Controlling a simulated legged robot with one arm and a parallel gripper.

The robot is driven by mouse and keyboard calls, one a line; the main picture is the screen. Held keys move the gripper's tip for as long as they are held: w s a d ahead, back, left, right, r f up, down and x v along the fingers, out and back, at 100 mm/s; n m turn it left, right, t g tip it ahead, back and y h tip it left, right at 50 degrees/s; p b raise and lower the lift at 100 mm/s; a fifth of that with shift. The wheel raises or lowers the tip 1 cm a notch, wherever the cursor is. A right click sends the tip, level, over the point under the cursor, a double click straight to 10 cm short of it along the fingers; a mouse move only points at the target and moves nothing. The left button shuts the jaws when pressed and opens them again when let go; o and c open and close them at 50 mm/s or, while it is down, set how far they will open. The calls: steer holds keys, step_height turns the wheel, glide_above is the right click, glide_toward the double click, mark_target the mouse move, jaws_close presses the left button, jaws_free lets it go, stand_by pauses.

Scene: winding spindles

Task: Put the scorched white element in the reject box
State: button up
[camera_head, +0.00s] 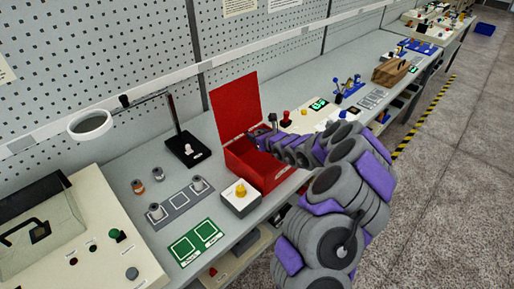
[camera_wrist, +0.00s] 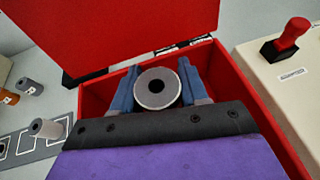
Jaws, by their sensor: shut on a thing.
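My gripper (camera_wrist: 157,84) is shut on a pale ring-shaped element (camera_wrist: 158,100), with a grey face and a dark centre hole. The blue fingers press on its left and right sides. I cannot tell scorch marks on it from this angle. The red reject box (camera_wrist: 239,89) lies around and below the fingers, its lid (camera_wrist: 120,25) standing open behind. In the head view the box (camera_head: 262,172) sits on the bench with its lid (camera_head: 236,106) raised, and my gripper (camera_head: 268,128) is over its opening. The held element is not clear there.
A yellow-button unit (camera_head: 240,199) is close in front of the box. A magnifier lamp (camera_head: 92,124) stands behind left. A panel with a red-handled control (camera_wrist: 288,38) is right of the box.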

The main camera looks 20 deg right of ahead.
steer(key=shift+d+f, duration=0.1)
steer(key=shift+f, duration=0.5)
steer(key=shift+a+f+b, duration=0.2)
steer(key=shift+a+f, duration=0.15)
steer(key=shift+f, duration=0.35)
steer(key=shift+a+f+b, duration=0.2)
steer(key=shift+a+f, duration=0.1)
steer(key=shift+f, duration=0.4)
steer(key=shift+d, duration=0.15)
steer(key=shift+d+f, duration=0.35)
steer(key=shift+f, duration=0.05)
steer(key=shift+a+f, duration=0.2)
steer(key=shift+a, duration=0.1)
steer(key=o, duration=0.8)
steer(key=shift+a, duration=0.1)
steer(key=shift+o, duration=1.3)
steer(key=shift+d, duration=0.25)
